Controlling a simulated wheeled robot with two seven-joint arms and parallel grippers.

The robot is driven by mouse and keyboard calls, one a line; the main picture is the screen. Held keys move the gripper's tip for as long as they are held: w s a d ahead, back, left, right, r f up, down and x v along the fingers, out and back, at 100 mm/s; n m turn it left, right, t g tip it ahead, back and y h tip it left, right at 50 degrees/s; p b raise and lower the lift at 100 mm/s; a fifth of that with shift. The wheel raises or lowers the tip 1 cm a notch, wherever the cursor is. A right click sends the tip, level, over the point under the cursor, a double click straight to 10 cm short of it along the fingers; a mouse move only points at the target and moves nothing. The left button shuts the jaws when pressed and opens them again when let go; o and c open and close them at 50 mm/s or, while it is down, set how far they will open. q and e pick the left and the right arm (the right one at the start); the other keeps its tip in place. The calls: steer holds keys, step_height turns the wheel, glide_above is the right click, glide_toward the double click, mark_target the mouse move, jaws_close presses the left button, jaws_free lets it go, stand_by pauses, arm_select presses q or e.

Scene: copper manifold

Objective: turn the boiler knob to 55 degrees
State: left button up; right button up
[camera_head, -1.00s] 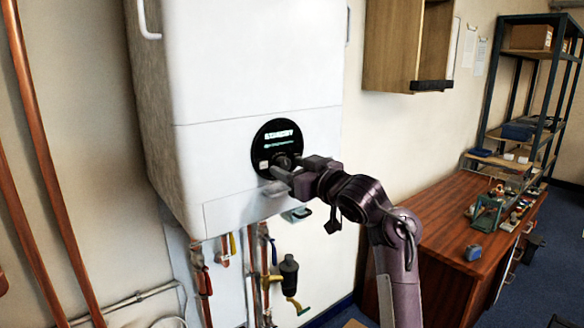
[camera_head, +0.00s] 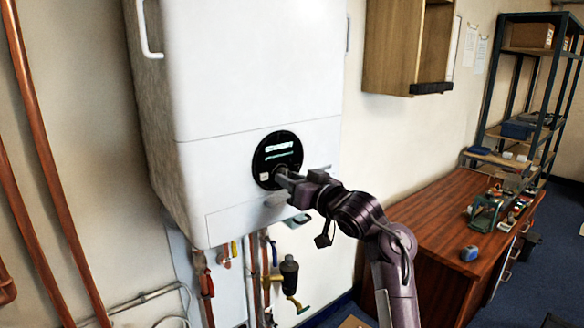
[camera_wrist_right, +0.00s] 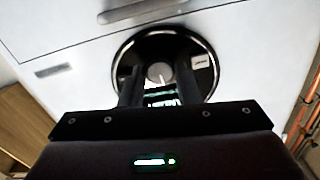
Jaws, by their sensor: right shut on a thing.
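The white boiler (camera_head: 255,60) hangs on the wall, with a round black dial panel (camera_head: 268,150) low on its front. The panel has a lit display whose text is too small to read. My right gripper (camera_head: 282,176) reaches in from the right and is shut on the boiler knob at the panel's lower part; the fingers mostly hide the knob in the head view. In the right wrist view the knob (camera_wrist_right: 159,72) shows as a grey disc with a pale mark, between the two dark fingers of my right gripper (camera_wrist_right: 158,88). My left gripper is not in view.
Copper pipes (camera_head: 50,165) run up the wall at the left. Pipes and valves (camera_head: 288,272) hang below the boiler. A wooden cabinet (camera_head: 395,50) is at the upper right, and a wooden desk (camera_head: 440,225) with small items stands at the right.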

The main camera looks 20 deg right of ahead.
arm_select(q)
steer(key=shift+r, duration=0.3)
arm_select(e)
steer(key=shift+m, duration=0.3)
steer(key=o, duration=1)
steer(key=shift+c, duration=0.2)
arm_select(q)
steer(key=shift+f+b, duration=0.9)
arm_select(e)
steer(key=v, duration=0.7)
steer(key=shift+s+d, duration=0.15)
steer(key=shift+s, duration=0.2)
